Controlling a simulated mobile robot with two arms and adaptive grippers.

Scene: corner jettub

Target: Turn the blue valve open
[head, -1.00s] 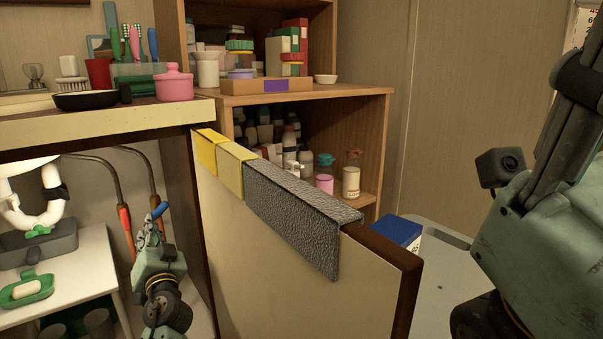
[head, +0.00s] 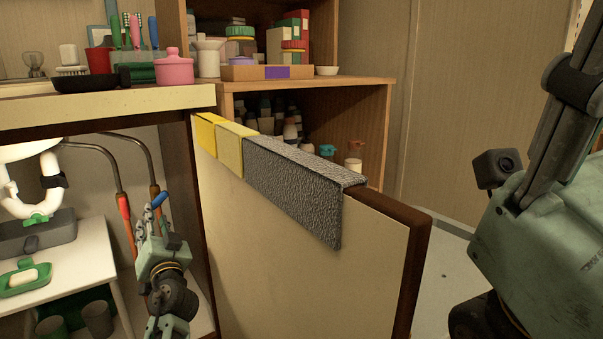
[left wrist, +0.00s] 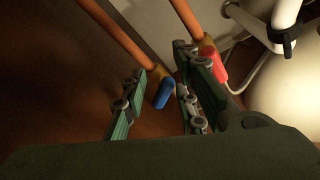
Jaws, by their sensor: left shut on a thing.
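The blue valve (head: 160,199) is a small blue lever on a copper pipe under the sink. It also shows in the left wrist view (left wrist: 164,93), between the two fingers. My left gripper (head: 155,228) is at the valve, inside the open cabinet. In the left wrist view my left gripper (left wrist: 160,75) is shut on the blue valve, a finger on each side. The exact contact points are hard to see. A red valve (head: 124,207) on the neighbouring pipe is just left of it. My right gripper is out of view.
The open cabinet door (head: 310,260), with a grey cloth (head: 295,185) and yellow cloths (head: 205,135) over it, stands right of my left arm. A white drain pipe (head: 40,185) and a low white table (head: 70,265) are to the left. The countertop (head: 110,102) is above.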

